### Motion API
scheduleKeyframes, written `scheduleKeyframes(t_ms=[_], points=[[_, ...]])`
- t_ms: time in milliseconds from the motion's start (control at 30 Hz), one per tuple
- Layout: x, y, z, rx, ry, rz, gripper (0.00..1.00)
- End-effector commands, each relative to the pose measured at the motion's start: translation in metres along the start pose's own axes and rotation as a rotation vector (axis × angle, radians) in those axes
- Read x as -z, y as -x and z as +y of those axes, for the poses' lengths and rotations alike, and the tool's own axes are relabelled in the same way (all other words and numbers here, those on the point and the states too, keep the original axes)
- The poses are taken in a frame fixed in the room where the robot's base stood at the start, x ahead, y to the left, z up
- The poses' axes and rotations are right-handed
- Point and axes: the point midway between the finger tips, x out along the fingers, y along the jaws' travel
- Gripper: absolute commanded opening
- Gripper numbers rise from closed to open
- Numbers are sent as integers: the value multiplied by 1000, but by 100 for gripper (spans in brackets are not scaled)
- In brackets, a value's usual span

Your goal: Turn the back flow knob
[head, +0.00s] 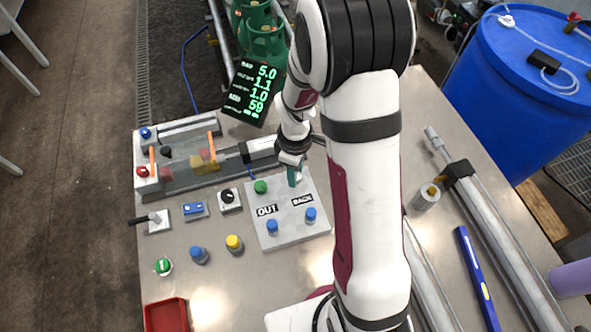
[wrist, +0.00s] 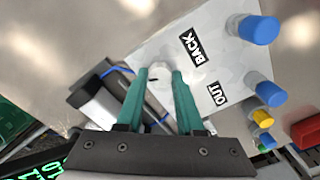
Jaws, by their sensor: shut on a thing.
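The light grey panel (head: 289,224) carries the labels OUT (head: 267,210) and BACK (head: 302,200). They also show in the wrist view, BACK (wrist: 199,47) and OUT (wrist: 217,93). My gripper (head: 293,176) points down at the panel's far right, just beyond BACK. In the wrist view its teal fingers (wrist: 159,74) are shut on the whitish back flow knob (wrist: 157,75), which has a dark mark on top. The fingers hide this knob in the head view. A green knob (head: 260,187) sits beyond OUT. Two blue knobs (head: 272,228) (head: 311,215) stand along the near side.
A lit display (head: 251,92) stands behind the panel. A conveyor-like unit (head: 185,160) lies to the left. Blue and yellow buttons (head: 234,243), a small dial box (head: 230,200) and a red tray (head: 166,315) are nearer. Metal tubes (head: 500,230) lie to the right.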

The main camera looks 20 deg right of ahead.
Motion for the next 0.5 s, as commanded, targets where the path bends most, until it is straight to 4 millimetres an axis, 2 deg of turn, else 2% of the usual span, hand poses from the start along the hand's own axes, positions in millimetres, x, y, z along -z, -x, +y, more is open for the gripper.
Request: scheduleKeyframes(t_ms=[400,433,500], points=[[0,1,0,0,5,1,0],[0,1,0,0,5,1,40],[0,0,0,0,5,0,52]])
